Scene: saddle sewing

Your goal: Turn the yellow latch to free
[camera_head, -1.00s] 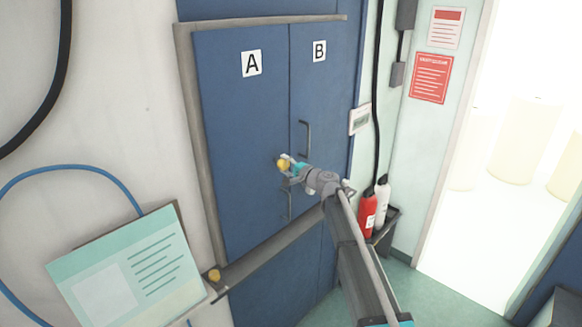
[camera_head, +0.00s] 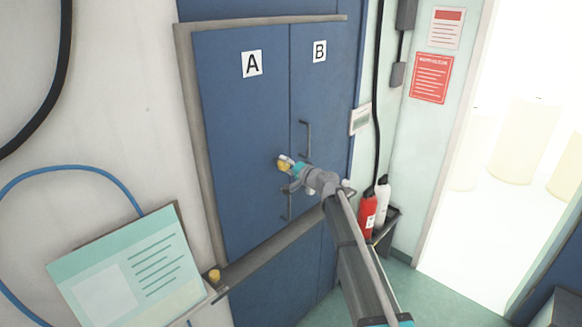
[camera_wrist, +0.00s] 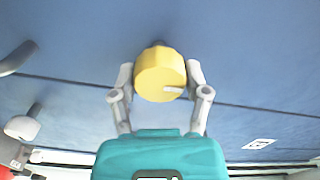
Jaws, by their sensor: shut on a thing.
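The yellow latch (camera_wrist: 158,74) is a round yellow knob with a white mark on its face, mounted on blue door A. It also shows in the head view (camera_head: 284,163), near the door's right edge. My gripper (camera_wrist: 160,82) is shut on the latch, with one finger on each side of it. In the head view my gripper (camera_head: 290,166) meets the latch from the lower right and partly hides it.
Blue door A (camera_head: 240,130) and door B (camera_head: 318,100) stand shut side by side, with dark vertical handles. A second yellow knob (camera_head: 214,275) sits at the lower left of the frame. A red extinguisher (camera_head: 367,212) stands to the right of my arm.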

